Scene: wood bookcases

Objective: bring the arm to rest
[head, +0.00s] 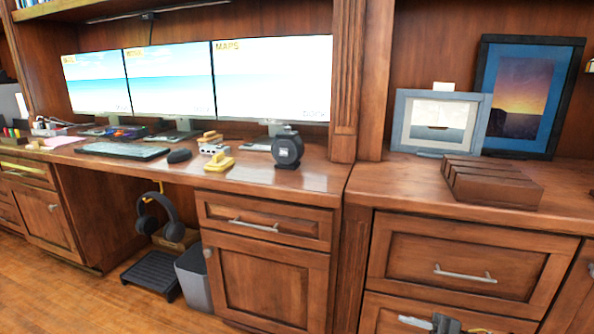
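A grey and dark part, which looks like the tip of my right gripper (441,324), shows at the bottom edge of the head view, right of centre. It is in front of the lower right drawer, close to that drawer's metal handle (412,321). Most of it is cut off by the frame, so I cannot tell whether it is open or shut, or whether it touches the handle. My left gripper is not in view.
The wooden desk (300,180) holds monitors, a keyboard (122,150), a mouse (179,156) and a round black device (287,150). Picture frames (436,122) and a brown slotted block (491,183) stand at right.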

